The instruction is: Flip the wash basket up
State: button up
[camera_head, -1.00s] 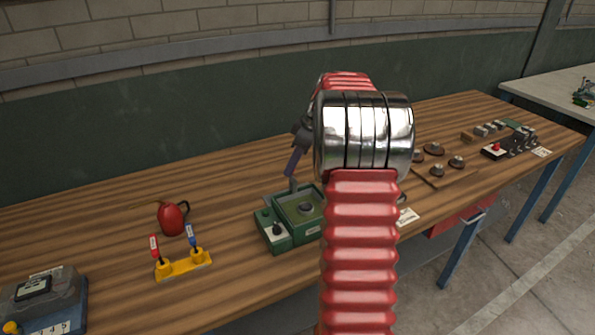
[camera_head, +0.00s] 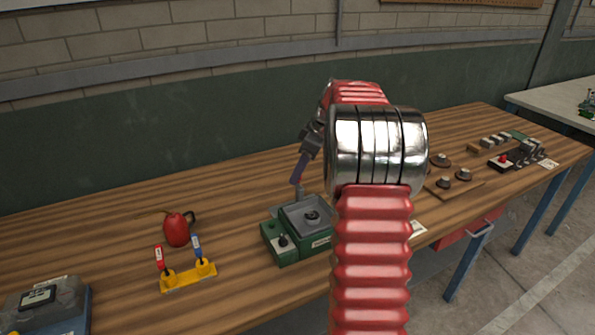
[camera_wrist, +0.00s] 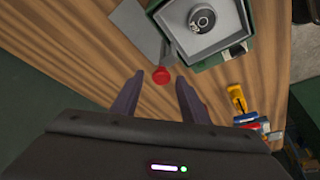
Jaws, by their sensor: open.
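A green device (camera_head: 283,248) with a grey square basin (camera_head: 292,212) stands on the wooden bench. I take this basin, with a round part inside, to be the wash basket; it also shows at the top of the wrist view (camera_wrist: 217,45). A grey lever at its back edge ends in a red knob (camera_wrist: 161,75). My gripper (camera_head: 297,182) is above the device's back side, fingers pointing down. In the wrist view my gripper (camera_wrist: 155,79) is open, with the red knob between or just beyond the fingertips. Contact cannot be told. My arm hides the device's right side.
A grey-blue box (camera_head: 45,310) sits at the far left. Wooden boards with dark discs (camera_head: 444,182) lie at the right. The wall runs behind the bench.

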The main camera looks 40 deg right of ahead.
jog(key=v, duration=1.3)
jog(key=shift+r, duration=0.35)
jog(key=shift+s, duration=0.1)
